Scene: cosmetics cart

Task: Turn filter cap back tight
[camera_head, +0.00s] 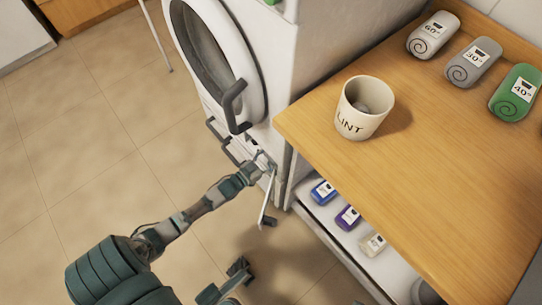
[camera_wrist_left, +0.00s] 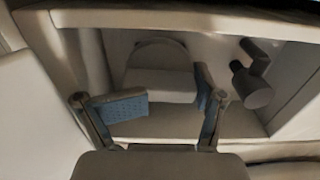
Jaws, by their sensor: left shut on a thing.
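The filter cap (camera_wrist_left: 160,82) shows in the left wrist view as a pale round disc with a block-shaped grip, inside a recess low on the washing machine (camera_head: 262,75). My left gripper (camera_head: 264,163) reaches into this recess in the head view. In the wrist view its blue-padded fingers (camera_wrist_left: 172,104) stand on either side of the cap's grip, shut on it. In the head view the cap is hidden. My right gripper (camera_head: 241,270) is low at the bottom edge, away from the machine, and its finger opening is unclear.
An open flap (camera_head: 265,200) hangs beside my left gripper. A dark grey stub (camera_wrist_left: 256,84) sits right of the cap. A lower shelf (camera_head: 335,235) holds small bottles. Floor at left is clear.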

